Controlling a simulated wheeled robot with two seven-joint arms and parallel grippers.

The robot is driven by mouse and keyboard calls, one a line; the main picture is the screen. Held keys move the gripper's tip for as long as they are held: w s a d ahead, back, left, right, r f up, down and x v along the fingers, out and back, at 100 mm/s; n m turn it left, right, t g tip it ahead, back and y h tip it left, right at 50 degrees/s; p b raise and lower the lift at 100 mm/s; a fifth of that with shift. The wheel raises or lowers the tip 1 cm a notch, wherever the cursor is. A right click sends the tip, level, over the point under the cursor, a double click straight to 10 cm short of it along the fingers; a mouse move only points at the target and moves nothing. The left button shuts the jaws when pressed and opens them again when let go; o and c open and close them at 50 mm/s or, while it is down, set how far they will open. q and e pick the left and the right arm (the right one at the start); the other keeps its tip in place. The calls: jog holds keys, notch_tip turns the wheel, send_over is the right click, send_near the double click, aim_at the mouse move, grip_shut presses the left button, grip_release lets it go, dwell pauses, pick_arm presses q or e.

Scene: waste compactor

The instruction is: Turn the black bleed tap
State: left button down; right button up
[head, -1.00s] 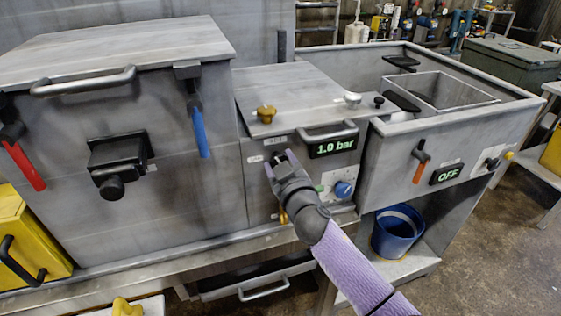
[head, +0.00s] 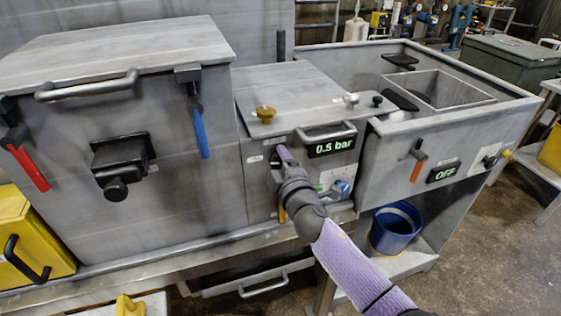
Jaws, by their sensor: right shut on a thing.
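The middle grey box (head: 300,84) has a pressure display (head: 331,146) on its front, reading 0.5 bar. My right gripper (head: 280,161) is against the box's front, left of the display. It is shut on a small dark part there, which I take to be the black bleed tap (head: 275,161). The gripper's fingers and wrist hide most of that tap, so its exact angle cannot be told. My left gripper is not in view.
A bar handle (head: 327,133) juts out above the display, close to my gripper. A blue knob (head: 340,190) is at lower right, partly behind my wrist. A blue-handled lever (head: 201,134) hangs at the left. A blue bucket (head: 395,228) stands below right.

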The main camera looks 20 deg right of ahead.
jog(key=shift+n, duration=0.7)
jog(key=o, duration=1.2)
jog(key=shift+o, duration=0.2)
jog(key=shift+s, duration=0.4)
jog(key=s+p, duration=0.2)
jog(key=s, duration=0.7)
jog(key=shift+d, duration=0.2)
